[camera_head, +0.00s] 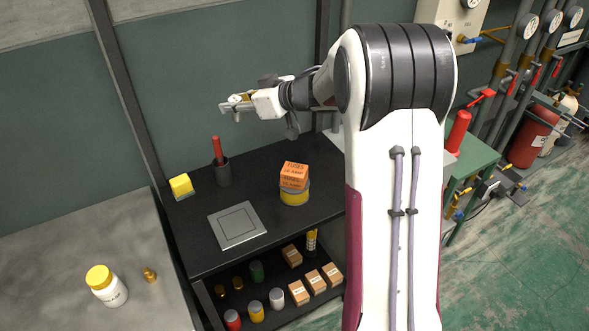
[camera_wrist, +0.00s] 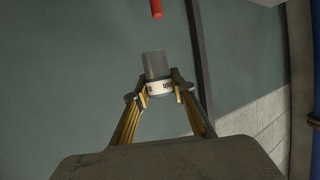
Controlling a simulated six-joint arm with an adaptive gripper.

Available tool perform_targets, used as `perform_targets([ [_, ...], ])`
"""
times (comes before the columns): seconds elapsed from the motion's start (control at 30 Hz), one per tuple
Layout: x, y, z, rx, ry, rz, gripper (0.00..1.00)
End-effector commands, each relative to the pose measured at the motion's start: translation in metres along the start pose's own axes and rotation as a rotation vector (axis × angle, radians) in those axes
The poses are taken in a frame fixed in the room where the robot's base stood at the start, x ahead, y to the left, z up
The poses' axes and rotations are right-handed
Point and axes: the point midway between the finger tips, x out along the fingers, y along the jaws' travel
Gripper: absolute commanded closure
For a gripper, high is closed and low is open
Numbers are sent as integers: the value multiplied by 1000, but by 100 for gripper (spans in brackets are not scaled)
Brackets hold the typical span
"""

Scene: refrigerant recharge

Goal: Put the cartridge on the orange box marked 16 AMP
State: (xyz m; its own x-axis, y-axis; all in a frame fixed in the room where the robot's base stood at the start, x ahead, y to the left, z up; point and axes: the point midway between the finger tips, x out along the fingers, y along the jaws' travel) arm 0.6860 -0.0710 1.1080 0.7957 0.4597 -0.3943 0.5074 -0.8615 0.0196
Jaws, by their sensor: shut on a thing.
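My gripper (camera_head: 236,104) is raised above the back of the black table in the head view, left of the orange box. In the wrist view, its fingers (camera_wrist: 160,90) are shut on the cartridge (camera_wrist: 155,65), a grey cylinder with a white printed band. The fingers grip it at the band; in the head view it is too small to make out clearly. The orange box (camera_head: 294,170), printed with FUSES and 16 AMP, sits on top of a yellow and grey round tin (camera_head: 294,196) on the black table. The box's top looks clear.
Several jars and small boxes (camera_head: 315,281) stand on the lower shelf. A grey bench with a yellow-lidded bottle (camera_head: 108,290) is at left.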

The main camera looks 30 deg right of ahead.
Motion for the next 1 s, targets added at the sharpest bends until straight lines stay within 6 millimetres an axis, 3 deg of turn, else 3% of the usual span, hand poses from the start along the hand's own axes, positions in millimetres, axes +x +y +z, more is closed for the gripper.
perform_targets([
  [0.3,-69,34,29,26,4,41,99],
  [0.53,-106,46,45,42,8,61,99],
  [0.77,-131,51,55,51,11,72,99],
  [1.0,-115,50,85,54,11,68,99],
])
